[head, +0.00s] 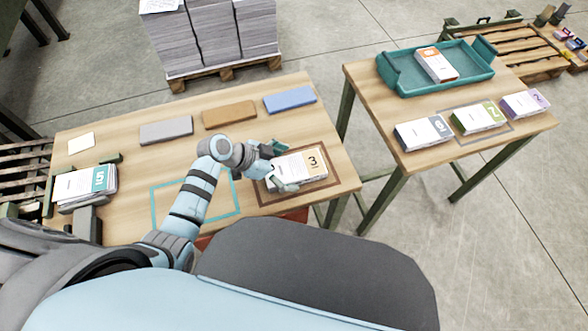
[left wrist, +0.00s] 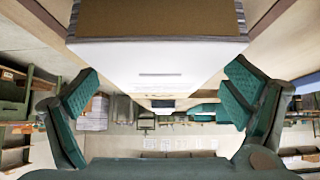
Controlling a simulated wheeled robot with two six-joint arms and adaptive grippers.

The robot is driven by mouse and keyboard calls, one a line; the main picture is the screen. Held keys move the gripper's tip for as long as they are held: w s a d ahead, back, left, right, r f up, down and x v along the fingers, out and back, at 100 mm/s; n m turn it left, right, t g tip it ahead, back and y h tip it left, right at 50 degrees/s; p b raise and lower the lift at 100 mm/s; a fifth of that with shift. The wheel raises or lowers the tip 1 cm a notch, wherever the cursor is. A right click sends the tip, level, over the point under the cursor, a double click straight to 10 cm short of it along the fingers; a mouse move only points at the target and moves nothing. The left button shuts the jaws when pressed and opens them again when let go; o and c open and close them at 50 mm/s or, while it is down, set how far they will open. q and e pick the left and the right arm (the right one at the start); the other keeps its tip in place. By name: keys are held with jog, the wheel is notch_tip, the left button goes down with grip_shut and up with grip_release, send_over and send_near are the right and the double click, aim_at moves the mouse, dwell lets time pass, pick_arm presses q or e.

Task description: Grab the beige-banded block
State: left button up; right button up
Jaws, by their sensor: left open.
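The beige-banded block (head: 306,163) is a white paper block with a tan band marked 3. It lies on the wooden table inside a brown outlined square (head: 262,201), near the table's right end. My left gripper (head: 281,166) is open at the block's left end, one finger by its far side and one by its near side. In the left wrist view the block (left wrist: 157,65) fills the upper middle between the two spread green finger pads (left wrist: 162,92), with gaps on both sides. My right gripper is not in view.
Grey (head: 166,131), brown (head: 229,115) and blue (head: 290,99) slabs lie behind. A teal outlined square (head: 157,211) is left of the block. A teal-banded block 5 (head: 85,183) is at the table's left end. The right table holds a teal tray (head: 403,84) and several blocks.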

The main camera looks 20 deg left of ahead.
pick_arm(q)
jog(key=shift+s+r, duration=0.1)
jog(key=shift+s, duration=0.05)
jog(key=c, duration=1.4)
jog(key=shift+c, duration=0.2)
